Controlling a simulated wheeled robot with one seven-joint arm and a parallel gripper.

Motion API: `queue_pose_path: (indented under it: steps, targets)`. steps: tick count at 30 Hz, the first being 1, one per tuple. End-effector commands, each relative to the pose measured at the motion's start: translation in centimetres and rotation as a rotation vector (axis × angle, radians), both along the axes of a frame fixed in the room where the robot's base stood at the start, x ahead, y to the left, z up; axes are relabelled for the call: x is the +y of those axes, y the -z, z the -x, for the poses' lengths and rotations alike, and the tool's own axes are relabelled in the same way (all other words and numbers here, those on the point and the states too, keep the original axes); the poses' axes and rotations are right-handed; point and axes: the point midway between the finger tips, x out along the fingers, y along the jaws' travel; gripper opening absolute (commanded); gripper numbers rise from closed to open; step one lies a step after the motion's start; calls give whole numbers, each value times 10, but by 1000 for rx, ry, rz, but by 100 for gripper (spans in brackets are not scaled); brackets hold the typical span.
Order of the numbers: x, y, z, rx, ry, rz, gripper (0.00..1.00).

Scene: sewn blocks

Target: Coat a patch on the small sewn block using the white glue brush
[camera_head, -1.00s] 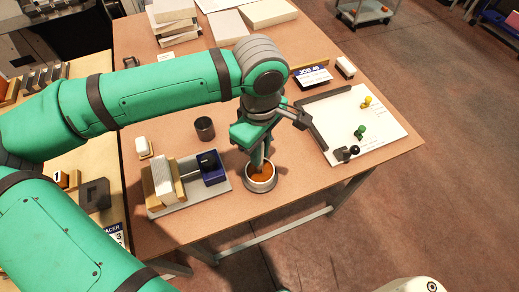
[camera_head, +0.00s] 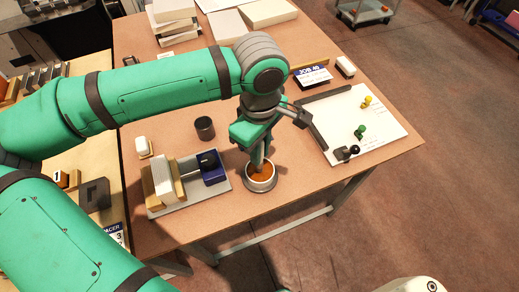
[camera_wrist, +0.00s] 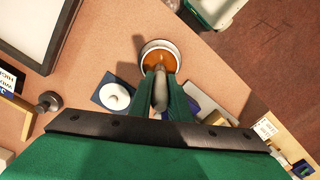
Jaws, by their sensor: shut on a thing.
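My gripper (camera_head: 258,152) points down over a round metal pot (camera_head: 261,185) near the front edge of the table. It is shut on the glue brush, whose greyish handle (camera_wrist: 160,92) shows between the green fingers in the wrist view. The brush end reaches into the pot, over or in the orange-brown glue (camera_wrist: 159,58); its tip is hidden. A white block (camera_head: 162,178), perhaps the small sewn block, stands upright between wooden boards on a grey base (camera_head: 200,193), left of the pot. I cannot make out any glue on it.
A dark blue holder (camera_head: 213,172) stands on the base beside the block. A dark cup (camera_head: 205,128) stands behind. A pale board (camera_head: 375,132) with small knobs lies at the right. A white round thing (camera_wrist: 116,97) sits beside the pot. Paper stacks (camera_head: 225,27) fill the back.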

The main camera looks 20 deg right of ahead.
Motion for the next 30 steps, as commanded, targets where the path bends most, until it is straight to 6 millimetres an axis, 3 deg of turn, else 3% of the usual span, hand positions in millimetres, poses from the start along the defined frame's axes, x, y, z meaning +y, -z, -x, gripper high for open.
queue_pose_path:
  steps: [30]
  targets:
    - [0,-65,-1,-3,-1,1,0]
